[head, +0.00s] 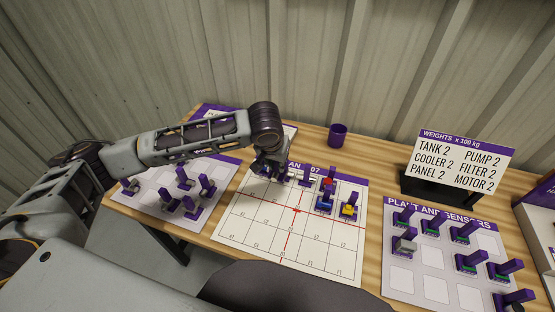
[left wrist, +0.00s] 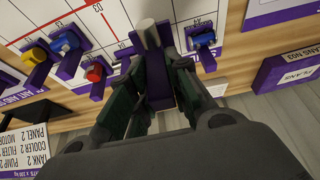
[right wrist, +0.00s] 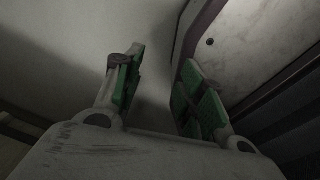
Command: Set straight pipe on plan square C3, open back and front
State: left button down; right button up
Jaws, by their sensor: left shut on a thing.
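My left gripper (head: 274,168) is over the back-left part of the plan sheet (head: 262,220). In the left wrist view its fingers (left wrist: 156,80) are shut on the purple handle of a piece with a pale grey pipe (left wrist: 149,34), taken as the straight pipe. Whether it touches the sheet, and its exact square, I cannot tell; the gripper hides much of it in the head view. To its right on the sheet are a red-topped piece (head: 328,183), a blue piece (head: 324,204) and a yellow piece (head: 349,211). My right gripper (right wrist: 160,88) is open and empty.
Several purple-handled pipe pieces stand on a left mat (head: 155,205). The plant and sensors mat (head: 400,283) holds several more at the right. A purple cup (head: 338,135) and a weights sign (head: 466,160) stand behind. The sheet's front squares are clear.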

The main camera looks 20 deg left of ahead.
aim_at(277, 170)
pick_arm(q)
jog(key=shift+p, duration=0.6)
jog(key=shift+f, duration=1)
jog(key=shift+f+b, duration=0.3)
jog(key=shift+f, duration=0.95)
jog(key=shift+f+b, duration=0.3)
jog(key=shift+f, duration=0.2)
pick_arm(e)
jog(key=shift+s+d+r, duration=0.1)
jog(key=shift+s+d, duration=0.5)
jog(key=shift+s, duration=0.05)
